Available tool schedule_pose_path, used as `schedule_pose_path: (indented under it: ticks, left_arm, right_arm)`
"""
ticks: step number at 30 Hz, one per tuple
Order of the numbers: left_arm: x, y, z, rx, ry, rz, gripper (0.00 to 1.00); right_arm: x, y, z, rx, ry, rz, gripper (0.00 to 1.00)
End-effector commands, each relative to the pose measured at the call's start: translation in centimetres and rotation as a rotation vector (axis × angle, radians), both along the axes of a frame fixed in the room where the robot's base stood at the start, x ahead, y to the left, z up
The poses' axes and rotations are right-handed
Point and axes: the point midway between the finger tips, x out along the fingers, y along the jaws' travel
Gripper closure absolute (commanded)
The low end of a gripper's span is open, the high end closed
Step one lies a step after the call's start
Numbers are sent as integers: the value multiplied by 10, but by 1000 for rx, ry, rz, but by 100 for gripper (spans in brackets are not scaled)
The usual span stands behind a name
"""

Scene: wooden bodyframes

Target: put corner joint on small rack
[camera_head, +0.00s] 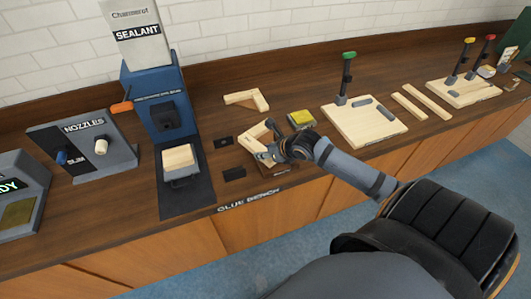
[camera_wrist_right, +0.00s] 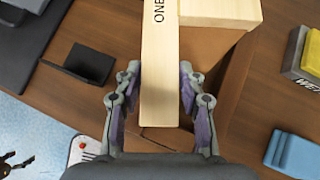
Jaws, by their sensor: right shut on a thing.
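A pale wooden corner joint (camera_head: 254,137) is in my right gripper (camera_head: 270,156) at the glue bench. In the right wrist view the gripper's two fingers (camera_wrist_right: 163,92) are shut on either side of one arm of the corner joint (camera_wrist_right: 158,60), which bears the letters "ONE". The other arm runs right at the top of that view. A brown, box-like piece (camera_wrist_right: 236,80) lies under the joint; I cannot tell whether they touch. I cannot tell for certain which thing is the small rack.
A second L-shaped wooden piece (camera_head: 246,98) lies behind. A yellow-topped block (camera_head: 301,119) is close to my right gripper. The blue sealant machine (camera_head: 150,95) stands left. A wooden board with a green-handled clamp (camera_head: 364,124) and loose strips (camera_head: 427,102) lie right.

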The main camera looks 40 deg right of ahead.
Motion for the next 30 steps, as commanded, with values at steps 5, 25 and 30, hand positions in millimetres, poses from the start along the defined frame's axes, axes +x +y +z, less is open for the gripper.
schedule_pose_path:
  ticks: [5,25,30]
  left_arm:
    - [-5,0,-4,0,9,1,14]
    - [-17,-1,2,0,25,1,14]
    - [-16,0,8,0,25,1,14]
  right_arm:
    - [0,0,-3,0,-1,0,100]
    - [-5,-4,7,-10,-1,-3,38]
    - [-20,-5,22,-13,3,5,38]
